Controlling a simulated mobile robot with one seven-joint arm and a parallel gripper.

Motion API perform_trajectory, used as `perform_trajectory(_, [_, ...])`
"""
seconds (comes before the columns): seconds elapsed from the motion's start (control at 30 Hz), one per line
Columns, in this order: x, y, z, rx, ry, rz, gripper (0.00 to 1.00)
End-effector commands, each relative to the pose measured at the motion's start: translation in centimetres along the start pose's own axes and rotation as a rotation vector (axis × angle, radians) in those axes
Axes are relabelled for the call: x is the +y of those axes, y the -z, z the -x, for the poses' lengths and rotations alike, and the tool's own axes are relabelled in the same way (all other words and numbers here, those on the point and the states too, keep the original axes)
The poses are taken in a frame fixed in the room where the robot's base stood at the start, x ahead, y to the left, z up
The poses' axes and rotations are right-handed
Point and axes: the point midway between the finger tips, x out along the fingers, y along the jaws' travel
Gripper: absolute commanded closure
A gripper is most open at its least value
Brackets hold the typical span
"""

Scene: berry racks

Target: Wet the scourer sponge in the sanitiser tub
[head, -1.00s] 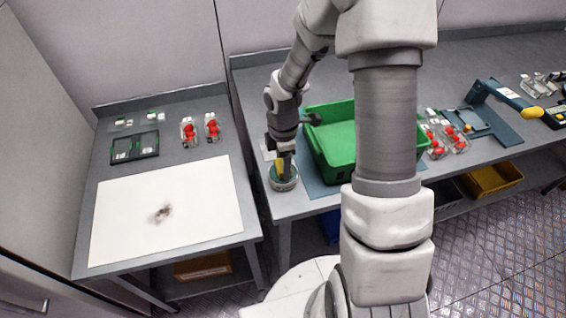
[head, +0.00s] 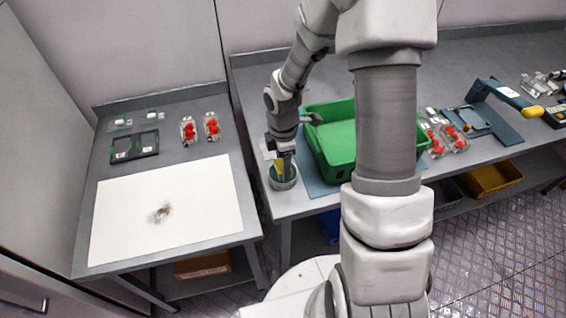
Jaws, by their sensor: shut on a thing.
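The sanitiser tub (head: 283,184) is a small round grey-green tub near the left front corner of the right-hand bench. The scourer sponge (head: 278,167) shows as a bit of yellow at the tub's mouth, between my gripper's fingers. My gripper (head: 285,174) points down over the tub and is shut on the sponge. The gripper hides most of the sponge, and I cannot tell how deep it sits in the tub or whether it touches liquid.
A green crate (head: 318,158) stands on a blue-grey mat (head: 312,183) just right of the tub. The left bench has a white board (head: 120,215) with a dark smudge (head: 160,213), black trays (head: 134,146) and punnets of red berries (head: 188,130). More punnets (head: 452,138) lie right of the crate.

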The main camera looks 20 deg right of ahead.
Motion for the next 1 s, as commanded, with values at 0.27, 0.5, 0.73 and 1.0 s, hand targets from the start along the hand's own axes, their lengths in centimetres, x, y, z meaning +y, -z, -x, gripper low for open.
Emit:
perform_trajectory(0.27, [-0.1, 0.0, -0.1, 0.000, 0.003, 0.000, 0.78])
perform_trajectory(0.5, [-0.1, 0.0, 1.4, 0.000, 0.003, 0.000, 0.78])
perform_trajectory(0.73, [-0.1, 0.0, 3.3, 0.000, 0.002, 0.000, 0.78])
perform_trajectory(1.0, [-0.1, 0.0, 5.5, 0.000, 0.002, 0.000, 0.78])
